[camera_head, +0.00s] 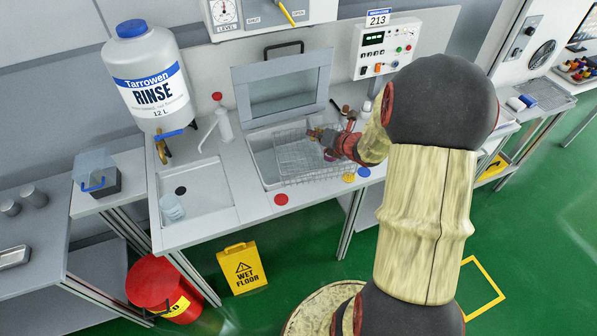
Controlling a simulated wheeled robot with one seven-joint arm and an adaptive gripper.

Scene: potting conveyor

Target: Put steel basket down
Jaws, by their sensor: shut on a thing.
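The steel basket (296,163) is a wire-mesh basket. It shows in the head view over the recessed basin (261,160) in the bench, with its near edge by the front rim. My gripper (317,136) is small in view and reaches in from the right, shut on the basket at its right side. The arm and gripper hide part of the basket's right end. I cannot tell whether the basket's underside touches the basin.
A raised lid with a window (284,88) stands behind the basin. A control box (387,47) is at back right. Red (281,199), yellow (349,178) and blue (364,172) discs lie along the bench front. The large rinse bottle (152,85) stands at left.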

